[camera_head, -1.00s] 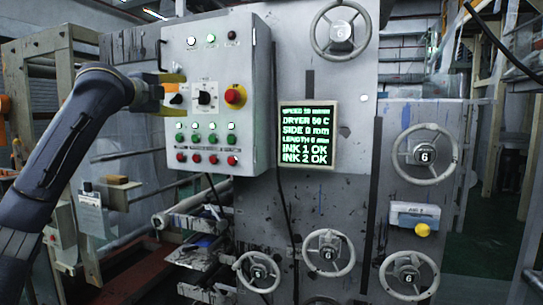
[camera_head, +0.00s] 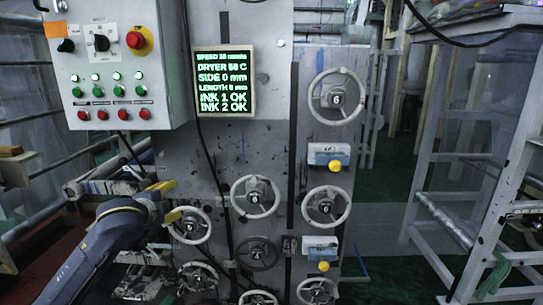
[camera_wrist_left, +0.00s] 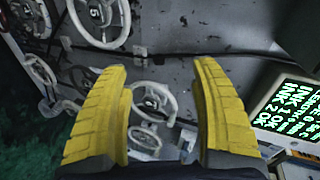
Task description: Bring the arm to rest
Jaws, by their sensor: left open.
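My left gripper (camera_head: 172,202) is low in the head view, in front of the lower left of the grey machine. Its yellow fingers are spread, and the left wrist view shows both fingers (camera_wrist_left: 163,105) wide apart with nothing between them. Beyond the fingers, the wrist view shows a white handwheel (camera_wrist_left: 152,100) and the machine's grey face (camera_wrist_left: 210,35). In the head view, a handwheel (camera_head: 188,225) marked 6 is just right of the fingertips; I cannot tell whether they touch. My right gripper is not in view.
A control box (camera_head: 110,75) with buttons and knobs is at the upper left. A lit screen (camera_head: 224,84) is right of it and also shows in the wrist view (camera_wrist_left: 290,108). Several handwheels, such as one (camera_head: 337,96), stick out. A white frame (camera_head: 480,150) stands at the right.

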